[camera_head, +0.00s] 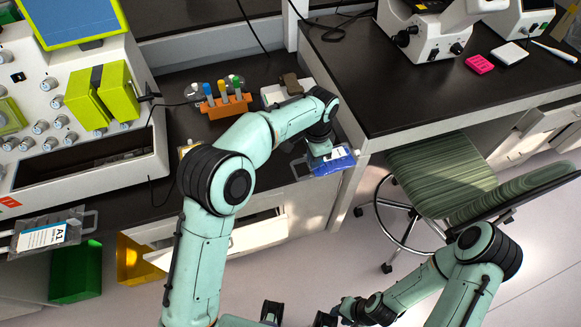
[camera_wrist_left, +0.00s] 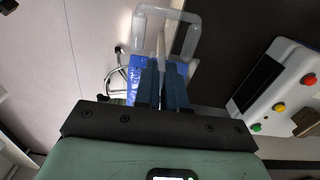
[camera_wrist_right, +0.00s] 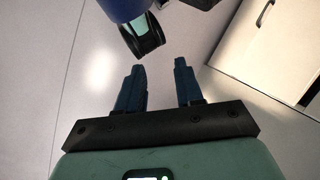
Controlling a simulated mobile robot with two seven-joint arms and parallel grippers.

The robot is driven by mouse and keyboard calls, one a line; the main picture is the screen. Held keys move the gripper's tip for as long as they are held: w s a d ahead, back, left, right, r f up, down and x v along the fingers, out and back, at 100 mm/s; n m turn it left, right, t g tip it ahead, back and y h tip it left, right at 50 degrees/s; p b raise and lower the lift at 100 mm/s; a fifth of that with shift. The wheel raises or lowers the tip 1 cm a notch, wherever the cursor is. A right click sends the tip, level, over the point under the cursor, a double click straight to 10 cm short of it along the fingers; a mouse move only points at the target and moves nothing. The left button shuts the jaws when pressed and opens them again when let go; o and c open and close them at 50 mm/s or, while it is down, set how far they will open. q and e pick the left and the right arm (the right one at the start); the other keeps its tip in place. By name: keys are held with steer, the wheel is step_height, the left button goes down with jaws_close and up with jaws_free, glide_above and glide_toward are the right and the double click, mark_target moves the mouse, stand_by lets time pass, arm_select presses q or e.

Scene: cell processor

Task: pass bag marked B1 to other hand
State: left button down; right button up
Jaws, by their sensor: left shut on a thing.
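A bag with blue contents (camera_head: 333,163) and a white label hangs beyond the bench's front edge in the head view; its marking is too small to read. My left gripper (camera_wrist_left: 168,68) is shut on this bag. In the left wrist view the bag's clear handle frame (camera_wrist_left: 190,35) shows around the fingertips, and its blue part (camera_wrist_left: 138,72) is partly hidden behind the fingers. My right gripper (camera_wrist_right: 158,68) is open and empty, low over the floor and well apart from the bag.
Another bag, marked A1 (camera_head: 48,235), lies at the left bench edge beside the white processor (camera_head: 60,110). An orange tube rack (camera_head: 225,106) stands on the bench. A green-striped chair (camera_head: 440,175) stands at the right. Open floor lies in front.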

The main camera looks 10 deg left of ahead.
arm_select(q)
steer(key=d+m, duration=0.1)
steer(key=w+d+r+m, duration=0.1)
steer(key=d+r, duration=0.1)
steer(key=shift+w+m, duration=0.25)
steer(key=shift+m, duration=0.15)
steer(key=shift+w, duration=0.1)
arm_select(e)
steer(key=shift+o, duration=0.9)
arm_select(q)
steer(key=shift+d+r+m, duration=0.1)
steer(key=shift+d+m, duration=0.05)
steer(key=shift+m, duration=0.15)
arm_select(e)
steer(key=n+t+y, duration=0.6)
steer(key=n+t, duration=0.5)
steer(key=n, duration=1.7)
glide_toward(314, 175)
step_height(314, 175, up, 3)
steer(key=s+d, duration=0.1)
steer(key=s, duration=0.2)
steer(key=shift+n, duration=0.3)
steer(key=x, duration=1.1)
steer(key=shift+w+a+f, duration=0.1)
steer(key=shift+w, duration=0.35)
